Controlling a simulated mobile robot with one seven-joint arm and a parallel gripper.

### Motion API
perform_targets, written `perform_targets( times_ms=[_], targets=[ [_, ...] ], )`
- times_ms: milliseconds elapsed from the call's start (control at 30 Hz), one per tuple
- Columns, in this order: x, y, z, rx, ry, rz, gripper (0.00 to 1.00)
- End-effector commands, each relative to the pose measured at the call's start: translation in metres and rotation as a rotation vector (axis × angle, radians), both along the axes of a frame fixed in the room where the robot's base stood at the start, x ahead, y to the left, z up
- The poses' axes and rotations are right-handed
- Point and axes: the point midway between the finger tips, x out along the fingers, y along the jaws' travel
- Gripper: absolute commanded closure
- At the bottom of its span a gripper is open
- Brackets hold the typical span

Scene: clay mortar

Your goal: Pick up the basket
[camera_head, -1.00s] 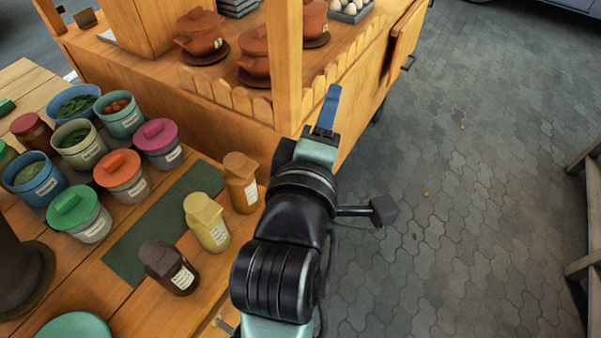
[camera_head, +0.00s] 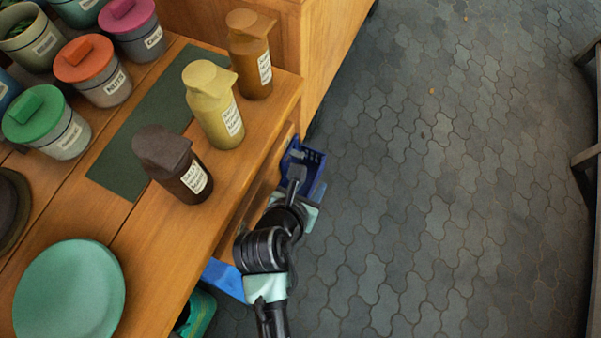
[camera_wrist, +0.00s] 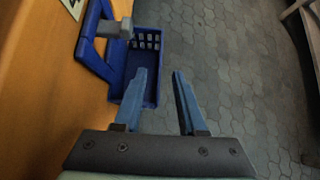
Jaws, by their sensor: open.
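A blue basket (camera_head: 311,168) with slotted sides shows in the head view beside the wooden counter's right edge, partly hidden by my arm. In the wrist view the basket (camera_wrist: 148,72) is at the upper left, with a thick blue handle along its left side and a grey block-like piece near its top. My gripper (camera_wrist: 162,72) is open, its two blue fingers apart. The left finger overlaps the basket's lower right part in the picture; I cannot tell whether they touch. The right finger is over the paving.
The wooden counter (camera_head: 150,238) holds brown, yellow and dark bottles (camera_head: 212,105), lidded jars and a green plate (camera_head: 68,290). A blue object (camera_head: 225,278) and a green container (camera_head: 197,316) sit below it. Paved floor (camera_head: 430,200) on the right is clear up to a bench.

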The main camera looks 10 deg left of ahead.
Motion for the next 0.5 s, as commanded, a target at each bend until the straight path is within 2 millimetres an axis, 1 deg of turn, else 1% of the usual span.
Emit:
perform_targets(
  times_ms=[33,67,267,500],
  targets=[
    [0.006,-0.002,-0.008,0.002,-0.001,-0.002,0.6],
    [0.008,-0.002,-0.01,0.002,-0.001,-0.002,0.6],
    [0.018,-0.006,-0.017,0.002,-0.002,-0.001,0.6],
    [0.046,-0.015,-0.038,0.003,-0.002,-0.002,0.6]
  ],
)
